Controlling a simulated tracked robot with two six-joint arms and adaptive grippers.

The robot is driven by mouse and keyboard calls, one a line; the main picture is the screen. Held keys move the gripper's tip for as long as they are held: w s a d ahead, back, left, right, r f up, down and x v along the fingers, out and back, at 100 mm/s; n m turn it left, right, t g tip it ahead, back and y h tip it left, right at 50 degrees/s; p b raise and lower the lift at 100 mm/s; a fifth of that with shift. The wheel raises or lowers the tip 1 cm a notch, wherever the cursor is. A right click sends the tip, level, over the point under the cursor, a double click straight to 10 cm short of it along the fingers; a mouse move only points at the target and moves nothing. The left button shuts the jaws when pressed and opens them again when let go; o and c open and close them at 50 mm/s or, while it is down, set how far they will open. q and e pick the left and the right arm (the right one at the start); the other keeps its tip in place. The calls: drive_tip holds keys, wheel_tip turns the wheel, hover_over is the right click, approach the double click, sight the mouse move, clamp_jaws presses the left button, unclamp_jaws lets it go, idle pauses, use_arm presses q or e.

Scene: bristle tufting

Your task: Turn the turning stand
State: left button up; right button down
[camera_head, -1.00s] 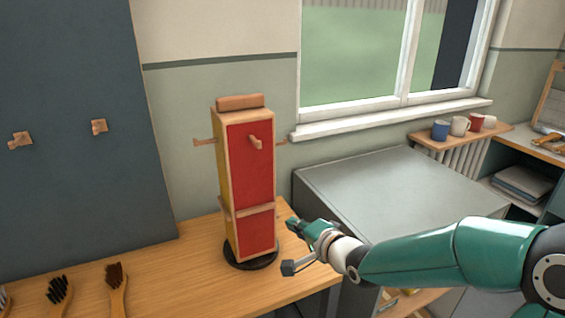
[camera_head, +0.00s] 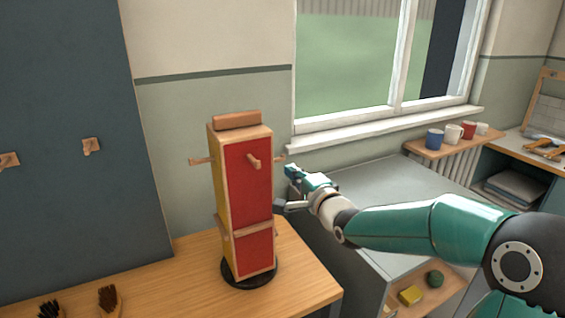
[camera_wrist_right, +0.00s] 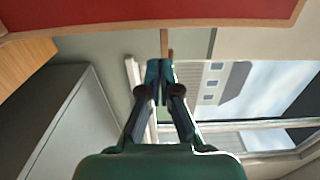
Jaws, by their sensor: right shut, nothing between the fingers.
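The turning stand (camera_head: 248,205) is a tall upright box with a red front face and a yellow left face. It has wooden pegs, a wooden block on top and a round black base (camera_head: 250,274). My right gripper (camera_head: 291,171) is shut and empty, just right of the stand near the right-hand peg (camera_head: 279,159). In the right wrist view the shut fingertips (camera_wrist_right: 160,70) point towards a wooden peg (camera_wrist_right: 167,43) below the red panel (camera_wrist_right: 150,10). I cannot tell whether they touch. My left gripper is out of view.
The stand is on a wooden table (camera_head: 190,285), with brushes (camera_head: 109,298) at its front left. A grey cabinet (camera_head: 375,185) stands to the right under the window. Mugs (camera_head: 453,133) sit on a shelf. A dark board with hooks (camera_head: 60,130) is on the left.

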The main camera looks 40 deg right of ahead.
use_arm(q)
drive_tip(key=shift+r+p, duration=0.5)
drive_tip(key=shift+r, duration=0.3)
use_arm(e)
drive_tip(key=x, duration=0.3)
drive_tip(key=shift+w+d, duration=0.1)
drive_tip(key=shift+w, duration=0.3)
